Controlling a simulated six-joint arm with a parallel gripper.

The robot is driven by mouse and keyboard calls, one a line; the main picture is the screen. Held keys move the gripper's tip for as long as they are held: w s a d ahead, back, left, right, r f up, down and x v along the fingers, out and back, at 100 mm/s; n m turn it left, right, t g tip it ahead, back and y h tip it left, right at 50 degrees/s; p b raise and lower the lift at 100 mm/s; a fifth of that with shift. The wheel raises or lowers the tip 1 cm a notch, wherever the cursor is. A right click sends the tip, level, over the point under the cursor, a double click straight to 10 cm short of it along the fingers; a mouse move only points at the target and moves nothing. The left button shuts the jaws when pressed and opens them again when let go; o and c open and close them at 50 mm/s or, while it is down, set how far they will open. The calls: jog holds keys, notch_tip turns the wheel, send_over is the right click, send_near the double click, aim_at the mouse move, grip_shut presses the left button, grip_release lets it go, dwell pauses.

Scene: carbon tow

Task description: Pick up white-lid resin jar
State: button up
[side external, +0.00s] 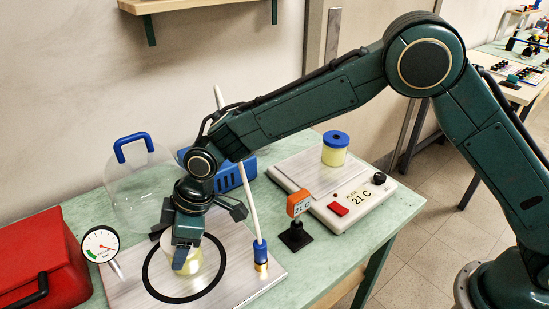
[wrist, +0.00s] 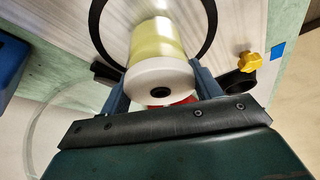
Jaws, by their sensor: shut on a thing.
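The white-lid resin jar (wrist: 158,45) fills the middle of the wrist view, with its white lid towards the camera and pale yellow contents below. In the side view the jar (side external: 193,284) is on or just above the metal plate, inside the black ring (side external: 152,285); I cannot tell whether it touches the plate. My gripper (side external: 185,262) is shut on the jar from above, and hides much of it. In the wrist view my gripper's (wrist: 157,90) blue-grey fingers press on either side of the jar near the lid.
A blue-lid jar (side external: 335,149) stands on the white hotplate (side external: 345,207) at the right. A clear dome with a blue handle (side external: 133,147), a dial gauge (side external: 101,244) and a red case (side external: 40,258) lie left.

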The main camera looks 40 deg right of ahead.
notch_tip(320, 180, up, 19)
jog(key=shift+r, duration=0.2)
dwell(0.4)
dwell(0.5)
